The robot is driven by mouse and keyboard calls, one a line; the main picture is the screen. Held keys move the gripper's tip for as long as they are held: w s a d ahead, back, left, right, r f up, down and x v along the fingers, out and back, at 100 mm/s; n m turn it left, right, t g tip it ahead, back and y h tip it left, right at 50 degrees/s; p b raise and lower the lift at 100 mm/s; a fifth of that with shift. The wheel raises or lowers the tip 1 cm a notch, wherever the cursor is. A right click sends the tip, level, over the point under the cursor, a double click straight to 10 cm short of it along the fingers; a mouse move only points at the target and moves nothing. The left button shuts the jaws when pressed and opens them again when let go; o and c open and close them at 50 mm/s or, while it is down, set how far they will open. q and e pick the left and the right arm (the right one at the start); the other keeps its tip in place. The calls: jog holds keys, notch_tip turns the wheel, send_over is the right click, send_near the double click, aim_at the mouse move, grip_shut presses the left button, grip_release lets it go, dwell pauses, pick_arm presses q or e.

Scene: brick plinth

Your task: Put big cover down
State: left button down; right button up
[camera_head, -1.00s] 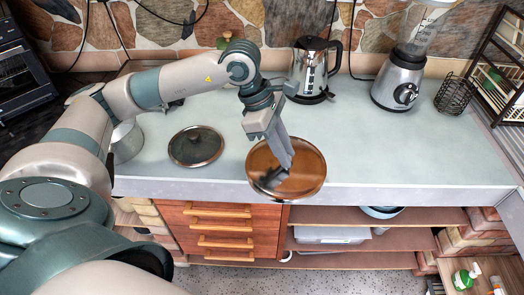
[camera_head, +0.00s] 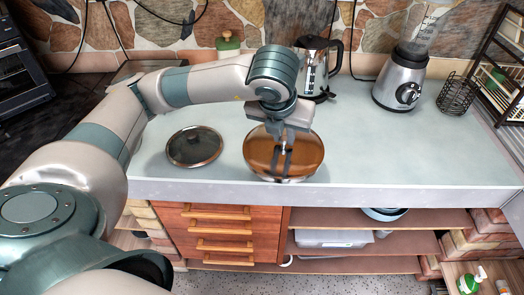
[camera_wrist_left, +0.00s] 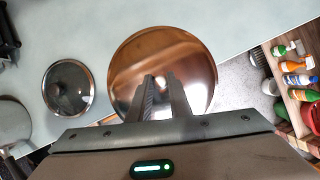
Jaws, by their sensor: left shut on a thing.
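The big cover (camera_head: 260,160) is a round, copper-brown, shiny disc near the front edge of the counter, right of the smaller lid. My left gripper (camera_head: 283,148) points down over its middle and is shut on it. The fingers hide the part they grip. In the left wrist view the cover (camera_wrist_left: 185,50) lies beyond the two fingers (camera_wrist_left: 163,92). I cannot tell whether the cover touches the counter or is just above it. My right gripper is not in view.
A smaller dark glass lid (camera_head: 194,147) lies to the left on the grey counter (camera_head: 400,155). A kettle (camera_head: 314,68) stands behind the gripper, with a blender (camera_head: 398,82) and a wire basket (camera_head: 455,95) to the right. The counter's right half is mostly clear.

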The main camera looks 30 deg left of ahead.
aim_at(261, 126)
pick_arm(q)
jog(key=shift+w+a+r+n+y, duration=0.1)
jog(key=shift+n+y, duration=0.2)
jog(key=shift+n, duration=0.3)
jog(key=shift+w+a+f, duration=0.15)
jog(key=shift+a+f, duration=0.15)
jog(key=shift+a, duration=0.05)
jog(key=a, duration=0.1)
jog(key=w+a+f, duration=0.2)
jog(key=shift+a+f, duration=0.25)
jog(key=shift+a, duration=0.1)
jog(key=w+a+f, duration=0.1)
jog(key=a, duration=0.1)
jog(key=w+a+f+p, duration=0.2)
jog(key=a, duration=0.1)
jog(key=shift+w+a+f, duration=0.1)
jog(key=shift+a+f, duration=0.2)
jog(key=shift+w+a+f, duration=0.1)
jog(key=shift+w+f, duration=0.05)
jog(key=shift+f, duration=0.05)
